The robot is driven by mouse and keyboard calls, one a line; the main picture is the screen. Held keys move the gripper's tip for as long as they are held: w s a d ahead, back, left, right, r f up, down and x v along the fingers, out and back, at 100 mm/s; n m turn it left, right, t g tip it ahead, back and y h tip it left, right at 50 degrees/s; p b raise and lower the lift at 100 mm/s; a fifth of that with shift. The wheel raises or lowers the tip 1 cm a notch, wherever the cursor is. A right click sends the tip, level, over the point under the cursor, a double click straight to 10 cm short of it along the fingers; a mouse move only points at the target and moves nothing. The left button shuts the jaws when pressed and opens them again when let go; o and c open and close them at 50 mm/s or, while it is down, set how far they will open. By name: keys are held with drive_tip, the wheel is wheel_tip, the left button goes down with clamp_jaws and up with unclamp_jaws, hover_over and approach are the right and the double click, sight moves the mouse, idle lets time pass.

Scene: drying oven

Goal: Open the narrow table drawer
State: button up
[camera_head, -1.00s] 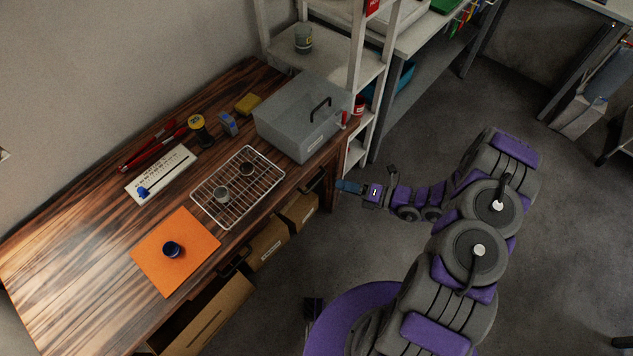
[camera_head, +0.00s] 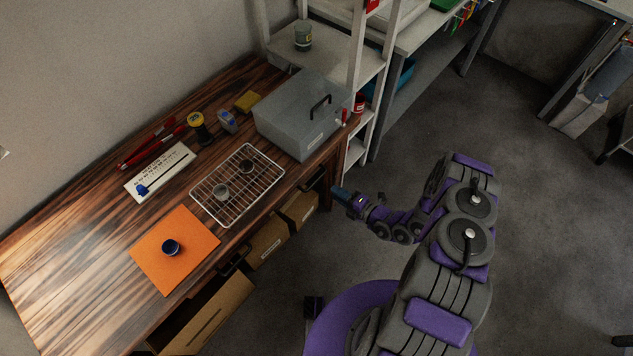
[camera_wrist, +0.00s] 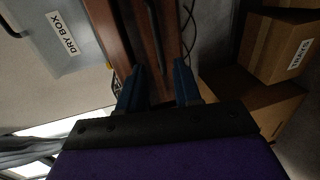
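The table's narrow drawer has a dark wooden front (camera_wrist: 170,45) with a thin dark bar handle, seen in the upper middle of the wrist view. The handle (camera_wrist: 154,32) runs nearly upright in that picture. In the head view a dark handle (camera_head: 314,180) shows at the table's right front edge; the drawer front there is mostly hidden below the top. My gripper (camera_wrist: 159,86) is open and empty, its two blue fingers pointing at the front, with the handle's line between them. In the head view my gripper (camera_head: 341,192) is just right of the table, apart from the handle.
A grey dry box (camera_head: 300,115) stands on the table's right end. Cardboard boxes (camera_head: 268,240) sit below the tabletop. A wire rack (camera_head: 262,200) and orange mat (camera_head: 205,236) lie on top. A white shelf (camera_head: 340,68) stands behind.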

sight(316, 181)
drive_tip(key=b+x, duration=0.1)
drive_tip(key=x, duration=0.9)
drive_tip(key=shift+w+a+b, duration=0.1)
drive_tip(key=shift+a+b, duration=0.15)
drive_tip(key=shift+b, duration=0.15)
drive_tip(key=shift+c, duration=0.2)
clamp_jaws()
drive_tip(key=shift+f, duration=0.1)
